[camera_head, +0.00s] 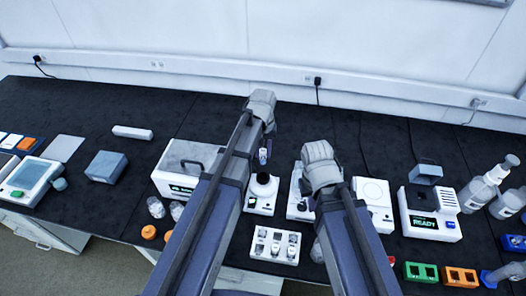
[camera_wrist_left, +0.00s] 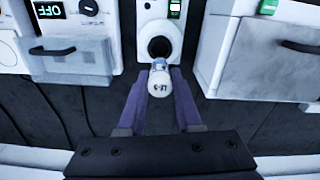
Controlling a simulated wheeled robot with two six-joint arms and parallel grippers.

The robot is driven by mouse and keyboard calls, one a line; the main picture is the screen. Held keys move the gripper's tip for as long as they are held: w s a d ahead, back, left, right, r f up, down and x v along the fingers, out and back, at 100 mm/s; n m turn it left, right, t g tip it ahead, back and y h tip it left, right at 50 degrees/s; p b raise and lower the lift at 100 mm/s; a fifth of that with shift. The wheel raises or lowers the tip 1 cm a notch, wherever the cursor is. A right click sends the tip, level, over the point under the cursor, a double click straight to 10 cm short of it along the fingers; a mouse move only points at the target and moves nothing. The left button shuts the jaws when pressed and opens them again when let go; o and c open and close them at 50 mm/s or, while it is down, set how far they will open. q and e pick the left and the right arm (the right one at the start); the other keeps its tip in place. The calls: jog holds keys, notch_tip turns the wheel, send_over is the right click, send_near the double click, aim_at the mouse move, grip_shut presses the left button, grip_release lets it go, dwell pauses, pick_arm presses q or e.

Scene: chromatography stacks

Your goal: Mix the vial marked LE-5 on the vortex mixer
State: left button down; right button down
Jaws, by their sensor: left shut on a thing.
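The vial (camera_wrist_left: 160,82) has a white cap whose marking looks like LE-5. My left gripper (camera_wrist_left: 160,98) is shut on it, one finger on each side. In the head view the vial (camera_head: 263,155) hangs below my left gripper (camera_head: 266,142), above and just behind the vortex mixer (camera_head: 259,205). The mixer is a small white unit with a round black cup on top. In the left wrist view the mixer's black cup (camera_wrist_left: 159,47) is just beyond the vial; the gap in height is unclear. My right gripper (camera_head: 310,203) is mostly hidden by its own wrist, so its jaws cannot be made out.
A white rack (camera_head: 275,258) with several vials stands in front of the mixer. A white box-shaped instrument (camera_head: 180,160) stands left of the mixer, and other white devices, including one reading READY (camera_head: 432,226), stand to the right. The dark bench behind is mostly clear.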

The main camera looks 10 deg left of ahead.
aim_at(263, 151)
pick_arm(q)
jog(key=shift+r+p, duration=2.8)
jog(key=shift+r, duration=0.15)
